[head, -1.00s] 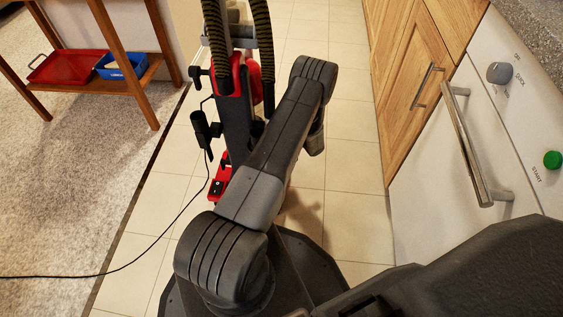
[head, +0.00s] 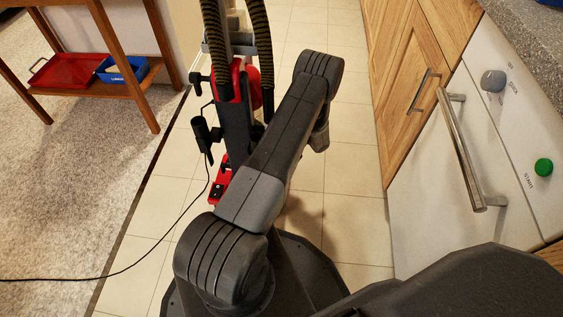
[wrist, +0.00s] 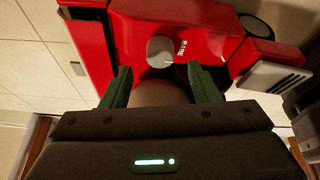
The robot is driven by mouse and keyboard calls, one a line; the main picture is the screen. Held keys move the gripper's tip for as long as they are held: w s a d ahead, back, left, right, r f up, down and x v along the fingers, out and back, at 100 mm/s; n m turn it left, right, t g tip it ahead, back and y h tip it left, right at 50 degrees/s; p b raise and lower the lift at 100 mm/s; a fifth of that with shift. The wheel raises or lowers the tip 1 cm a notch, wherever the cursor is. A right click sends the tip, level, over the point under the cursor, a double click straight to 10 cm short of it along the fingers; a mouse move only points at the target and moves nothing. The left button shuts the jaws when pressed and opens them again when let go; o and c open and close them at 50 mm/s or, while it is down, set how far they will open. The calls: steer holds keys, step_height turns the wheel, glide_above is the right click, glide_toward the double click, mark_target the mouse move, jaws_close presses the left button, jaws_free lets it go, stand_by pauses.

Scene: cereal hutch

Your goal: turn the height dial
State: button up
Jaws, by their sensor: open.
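The grey round dial (wrist: 160,49) shows in the wrist view on a red housing (wrist: 214,28), with small white lettering at its right. My gripper (wrist: 159,72) is open, its two green-tipped fingers apart. In the picture the fingertips lie just below the dial, one toward each side. I cannot tell how close they are in depth, and nothing shows between them being held. In the head view a red and black machine (head: 232,125) with striped hoses and a cord stands on the tiles. My arm links hide part of it and hide my gripper.
A white appliance front at right has a bar handle (head: 461,150), a grey knob (head: 493,80) and a green button (head: 543,167). Wooden cabinets (head: 400,85) stand beyond it. A wooden rack at left holds a red tray (head: 70,71) and a blue bin (head: 120,68). A black cord (head: 150,245) crosses the floor.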

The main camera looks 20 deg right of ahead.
steer(key=p+v, duration=0.2)
steer(key=v, duration=0.7)
steer(key=shift+s+r, duration=0.1)
steer(key=b+x, duration=0.4)
steer(key=x, duration=0.9)
steer(key=shift+a+f, duration=0.1)
steer(key=shift+f, duration=0.25)
steer(key=shift+r, duration=0.1)
steer(key=shift+a+f, duration=0.1)
steer(key=shift+f, duration=0.2)
steer(key=shift+r+m+p, duration=0.35)
steer(key=shift+m, duration=0.05)
steer(key=shift+f+m+t+h+p, duration=0.1)
steer(key=shift+m+t+h+p, duration=0.25)
steer(key=shift+m, duration=0.7)
steer(key=shift+m+t+h+p, duration=0.25)
steer(key=shift+m+t+p, duration=0.2)
steer(key=shift+m, duration=0.6)
steer(key=shift+a+m+h, duration=0.1)
steer(key=shift+m+h, duration=0.2)
steer(key=shift+m, duration=0.6)
steer(key=shift+m+t, duration=0.3)
steer(key=shift+m, duration=0.1)
